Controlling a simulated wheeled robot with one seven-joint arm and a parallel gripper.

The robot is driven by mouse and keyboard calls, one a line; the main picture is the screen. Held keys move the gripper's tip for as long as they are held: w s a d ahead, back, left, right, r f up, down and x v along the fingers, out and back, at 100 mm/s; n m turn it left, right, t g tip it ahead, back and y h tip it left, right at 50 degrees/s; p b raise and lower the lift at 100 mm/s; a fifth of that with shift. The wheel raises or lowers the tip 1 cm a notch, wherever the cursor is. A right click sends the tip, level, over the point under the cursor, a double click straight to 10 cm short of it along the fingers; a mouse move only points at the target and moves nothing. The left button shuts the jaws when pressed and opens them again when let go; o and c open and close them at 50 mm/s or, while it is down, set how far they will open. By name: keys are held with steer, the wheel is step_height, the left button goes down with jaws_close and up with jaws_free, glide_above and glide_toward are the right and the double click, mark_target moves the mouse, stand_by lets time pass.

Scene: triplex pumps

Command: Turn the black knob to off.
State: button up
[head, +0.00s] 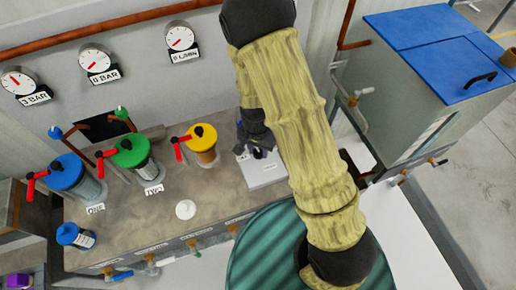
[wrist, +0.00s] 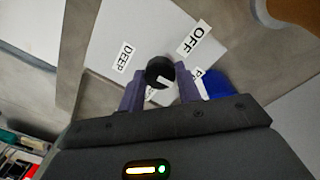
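The black knob (wrist: 159,70) stands on a light grey panel in the wrist view, with a white mark on its lower edge. The OFF label (wrist: 194,41) is up and right of it and the DEEP label (wrist: 124,57) is to its left. A third label at lower right is partly hidden by a finger. My gripper (wrist: 160,76) has its two fingers on either side of the knob, with small gaps showing, so it looks open around it. In the head view my gripper is over the grey box (head: 266,173), and the dark knob (head: 258,153) is partly covered.
Pumps with blue (head: 66,171), green (head: 130,151) and yellow (head: 199,137) tops and red handles stand left of the box. A green ribbed drum (head: 262,251) is in front. A blue-lidded tank (head: 433,50) stands at right. Gauges hang on the wall behind.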

steer(key=shift+c, duration=0.6)
steer(key=shift+n, duration=0.4)
steer(key=n, duration=0.9)
steer(key=shift+w+n, duration=0.1)
steer(key=shift+n, duration=0.2)
steer(key=shift+n+t+b, duration=0.3)
steer(key=shift+n, duration=1.5)
steer(key=o, duration=1)
steer(key=shift+r, duration=0.1)
